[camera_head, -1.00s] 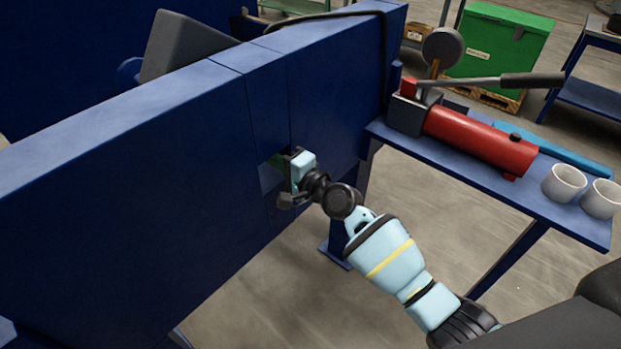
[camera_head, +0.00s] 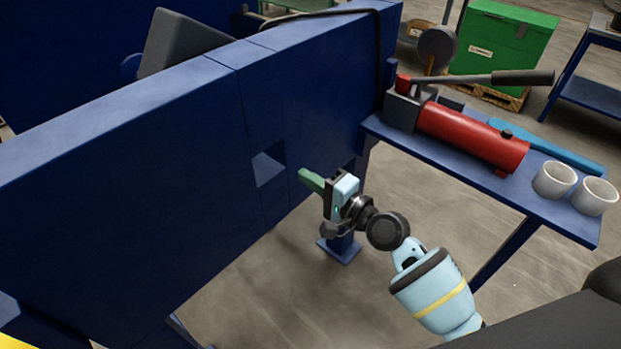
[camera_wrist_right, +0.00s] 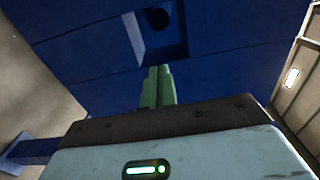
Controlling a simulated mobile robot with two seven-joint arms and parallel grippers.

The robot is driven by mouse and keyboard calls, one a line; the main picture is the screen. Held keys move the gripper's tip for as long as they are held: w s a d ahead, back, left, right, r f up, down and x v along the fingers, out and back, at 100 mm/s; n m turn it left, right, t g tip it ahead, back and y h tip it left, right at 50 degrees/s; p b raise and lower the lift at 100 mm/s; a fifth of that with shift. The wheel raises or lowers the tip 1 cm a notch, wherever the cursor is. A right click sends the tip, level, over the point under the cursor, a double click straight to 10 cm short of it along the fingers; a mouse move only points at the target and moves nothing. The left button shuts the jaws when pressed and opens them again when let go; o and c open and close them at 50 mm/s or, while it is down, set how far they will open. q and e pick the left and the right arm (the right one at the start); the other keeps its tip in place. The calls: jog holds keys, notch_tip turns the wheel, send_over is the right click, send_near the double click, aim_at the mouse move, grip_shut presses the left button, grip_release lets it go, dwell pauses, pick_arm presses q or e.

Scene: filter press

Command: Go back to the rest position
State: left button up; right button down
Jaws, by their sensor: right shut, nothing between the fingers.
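My right gripper (camera_head: 311,180) has its green fingers shut with nothing between them. It hangs in free air in front of the blue press wall, a little to the right of a square opening (camera_head: 268,169) in that wall. In the right wrist view the two green fingers (camera_wrist_right: 157,88) lie side by side and point toward the wall. The opening (camera_wrist_right: 160,32) shows just beyond them, with a dark round shape inside. The fingers are apart from the wall. My left gripper is not in view.
A blue side table (camera_head: 459,167) at the right holds a red hand pump (camera_head: 470,135) with a long lever and two white cups (camera_head: 554,180), (camera_head: 595,196). A green crate (camera_head: 500,45) stands behind. The floor between wall and table is clear, except for a blue leg (camera_head: 340,248).

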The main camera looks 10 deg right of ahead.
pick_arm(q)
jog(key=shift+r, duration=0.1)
pick_arm(e)
jog(key=shift+s, duration=0.1)
